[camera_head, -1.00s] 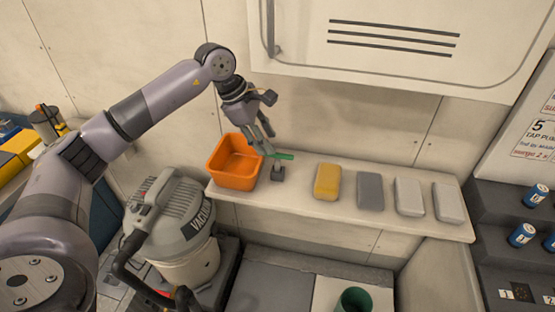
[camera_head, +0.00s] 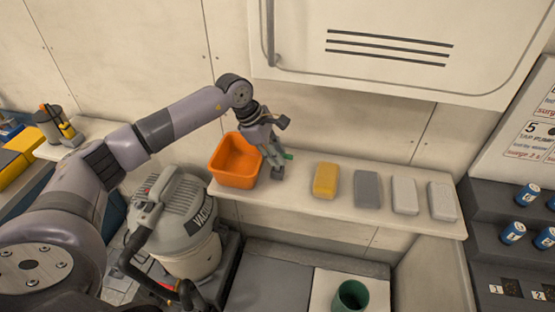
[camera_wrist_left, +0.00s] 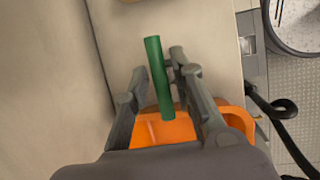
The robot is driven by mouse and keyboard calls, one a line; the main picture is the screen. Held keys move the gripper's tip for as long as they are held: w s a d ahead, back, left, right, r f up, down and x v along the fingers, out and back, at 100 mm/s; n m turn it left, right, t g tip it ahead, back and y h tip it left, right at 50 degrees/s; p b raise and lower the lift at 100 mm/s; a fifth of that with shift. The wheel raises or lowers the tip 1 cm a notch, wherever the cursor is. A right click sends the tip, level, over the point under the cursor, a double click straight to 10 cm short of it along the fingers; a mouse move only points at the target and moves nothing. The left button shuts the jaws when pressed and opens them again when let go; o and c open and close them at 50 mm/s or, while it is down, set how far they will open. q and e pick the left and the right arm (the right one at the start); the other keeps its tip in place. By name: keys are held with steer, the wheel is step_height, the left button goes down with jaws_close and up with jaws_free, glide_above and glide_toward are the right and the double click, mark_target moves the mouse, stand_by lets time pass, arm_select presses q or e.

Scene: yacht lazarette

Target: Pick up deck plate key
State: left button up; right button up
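The deck plate key shows as a green bar (camera_wrist_left: 159,76) in the left wrist view, lying between the two fingers of my left gripper (camera_wrist_left: 158,85). The fingers are apart, with a clear gap on the bar's left; the right finger is close to it, and I cannot tell whether they touch. The gripper hides the rest of the key. My right gripper is not in view.
An orange bin (camera_head: 234,162) stands on the shelf just left of the gripper. To the right lie a yellow block (camera_head: 325,180), a grey block (camera_head: 367,188) and paler blocks (camera_head: 405,195). A vacuum (camera_head: 178,225) stands below. A cabinet door (camera_head: 390,45) overhangs the shelf.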

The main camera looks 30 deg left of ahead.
arm_select(q)
jaws_close()
steer(key=shift+r, duration=0.2)
steer(key=shift+w+r+b, duration=0.1)
steer(key=shift+r+b, duration=0.15)
steer(key=shift+b, duration=0.05)
steer(key=r+b, duration=0.2)
steer(key=shift+s+r, duration=0.3)
steer(key=s+d+b, duration=0.2)
steer(key=s+b, duration=0.1)
steer(key=s, duration=0.5)
steer(key=s+d+b, duration=0.2)
steer(key=s+b, duration=0.1)
steer(key=s, duration=0.6)
steer(key=shift+d, duration=0.3)
